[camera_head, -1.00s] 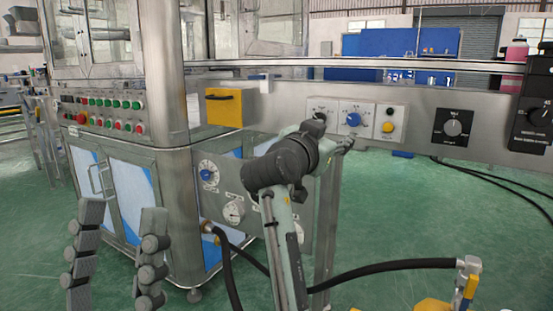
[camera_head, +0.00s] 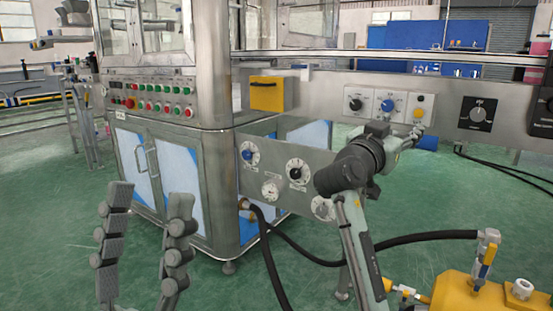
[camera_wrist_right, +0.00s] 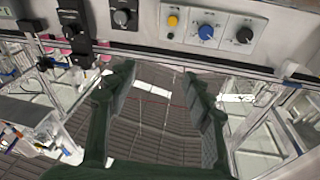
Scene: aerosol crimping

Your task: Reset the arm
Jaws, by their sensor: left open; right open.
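My right arm (camera_head: 356,215) reaches up from the lower middle of the head view. My right gripper (camera_head: 418,132) is in front of the steel rail, seen small and edge-on just below the yellow button. In the right wrist view my right gripper (camera_wrist_right: 158,80) has its two dark fingers spread with nothing between them. The panel with the yellow button (camera_wrist_right: 172,21), blue knob (camera_wrist_right: 207,32) and black knob (camera_wrist_right: 244,35) is beyond the fingertips. My left gripper (camera_head: 150,195) is at the lower left of the head view, fingers apart and empty.
A steel machine cabinet (camera_head: 160,165) with rows of buttons stands at the left. A yellow box (camera_head: 267,94) is on its rail. A black hose (camera_head: 400,240) runs to a yellow unit (camera_head: 460,292) at the lower right. Green floor (camera_head: 470,200) is open at the right.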

